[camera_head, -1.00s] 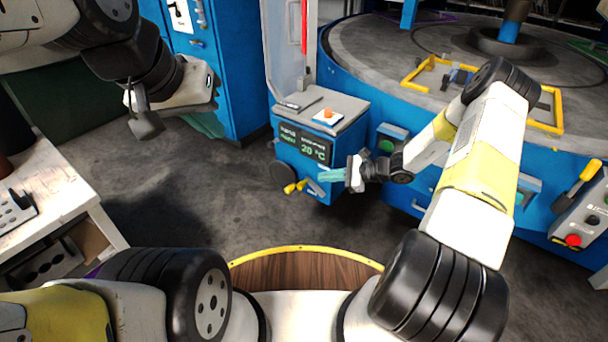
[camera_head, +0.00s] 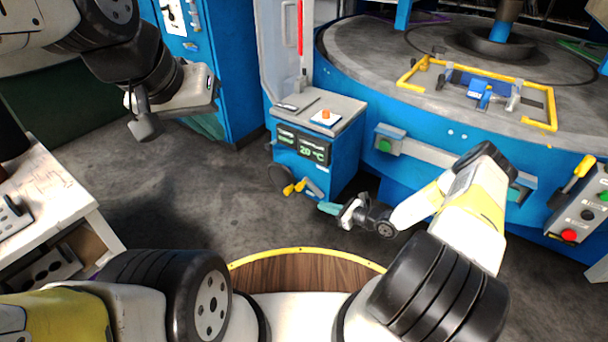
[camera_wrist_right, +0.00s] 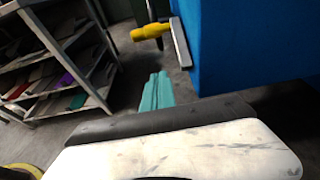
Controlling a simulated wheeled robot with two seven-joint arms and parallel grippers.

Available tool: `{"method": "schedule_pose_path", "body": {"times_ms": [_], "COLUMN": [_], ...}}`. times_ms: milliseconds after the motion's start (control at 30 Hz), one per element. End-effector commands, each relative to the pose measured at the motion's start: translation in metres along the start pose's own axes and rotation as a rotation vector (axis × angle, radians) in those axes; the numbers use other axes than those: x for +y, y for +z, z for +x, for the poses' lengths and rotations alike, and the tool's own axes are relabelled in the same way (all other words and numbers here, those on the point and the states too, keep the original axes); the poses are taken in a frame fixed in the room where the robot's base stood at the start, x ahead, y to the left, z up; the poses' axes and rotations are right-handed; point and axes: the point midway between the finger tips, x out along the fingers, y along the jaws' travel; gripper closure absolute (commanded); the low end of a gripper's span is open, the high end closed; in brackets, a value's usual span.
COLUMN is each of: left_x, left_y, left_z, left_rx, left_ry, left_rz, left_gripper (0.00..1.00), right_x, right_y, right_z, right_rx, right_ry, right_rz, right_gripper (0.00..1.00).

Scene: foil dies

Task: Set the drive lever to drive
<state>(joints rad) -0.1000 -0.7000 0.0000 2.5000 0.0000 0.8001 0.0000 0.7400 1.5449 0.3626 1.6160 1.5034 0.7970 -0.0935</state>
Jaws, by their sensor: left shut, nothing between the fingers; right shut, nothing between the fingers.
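Two yellow-handled levers show in the head view, and I cannot read which is the drive lever. One yellow lever (camera_head: 584,168) tilts up to the right on a grey control box at the right edge. The other yellow handle (camera_head: 294,187) is low on the front of a small blue cabinet; a yellow handle (camera_wrist_right: 150,32) beside a grey bar also shows in the right wrist view. My right gripper (camera_head: 328,208), with teal fingers, is shut and empty, below and right of the cabinet handle, apart from it. My left gripper (camera_head: 208,125) is shut and empty at upper left, partly hidden.
The small blue cabinet (camera_head: 340,160) carries a display and an orange button. A round blue turntable (camera_head: 365,70) stands behind it. The grey control box (camera_head: 581,212) has a red button. A white workbench (camera_head: 50,200) is at left. Open floor lies between.

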Motion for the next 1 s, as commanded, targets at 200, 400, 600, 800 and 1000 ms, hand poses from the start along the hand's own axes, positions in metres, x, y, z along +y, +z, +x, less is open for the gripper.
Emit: {"method": "schedule_pose_path", "body": {"times_ms": [200, 400, 600, 800, 1000], "left_x": [0.000, 0.000, 0.000, 0.000, 0.000], "left_y": [0.000, 0.000, 0.000, 0.000, 0.000], "left_z": [0.000, 0.000, 0.000, 0.000, 0.000], "left_rx": [0.000, 0.000, 0.000, 0.000, 0.000], "left_ry": [0.000, 0.000, 0.000, 0.000, 0.000], "left_rz": [0.000, 0.000, 0.000, 0.000, 0.000], "left_gripper": [1.00, 1.00, 1.00, 1.00, 1.00], "right_x": [0.000, 0.002, 0.001, -0.001, 0.000], "right_y": [0.000, 0.000, 0.000, 0.020, 0.036], "right_z": [0.012, 0.050, 0.090, 0.093, 0.088], "right_rx": [0.000, -0.001, 0.001, -0.001, 0.000], "right_ry": [0.002, 0.004, 0.003, 0.000, 0.001], "right_rz": [-0.001, -0.001, -0.003, -0.002, -0.001], "right_gripper": [1.00, 1.00, 1.00, 1.00, 1.00]}}
